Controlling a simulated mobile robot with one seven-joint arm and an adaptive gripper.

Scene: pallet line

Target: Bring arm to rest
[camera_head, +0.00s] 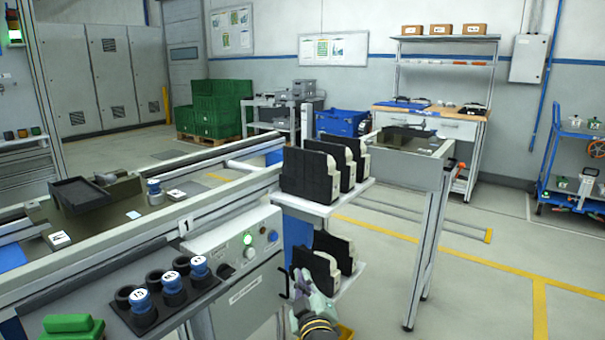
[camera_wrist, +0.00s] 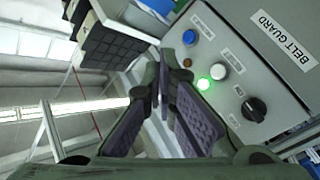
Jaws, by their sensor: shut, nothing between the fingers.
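My gripper shows in the wrist view (camera_wrist: 165,85) with its two dark ridged finger pads close together at the tips and nothing between them. In the head view my arm's end (camera_head: 313,305) is low in the middle, in front of the lower shelf of black-and-cream parts. The grey control panel (camera_wrist: 255,45), marked "BELT GUARD", is beside the fingers at the right of the wrist view, with a lit green button (camera_wrist: 204,84) and a black knob (camera_wrist: 254,109). I cannot tell how far the fingers are from the panel.
A two-level rack holds black-and-cream parts on its upper shelf (camera_head: 335,195) and lower shelf (camera_head: 347,283). The conveyor frame (camera_head: 190,215) runs along the left. The floor at right (camera_head: 470,290) is clear.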

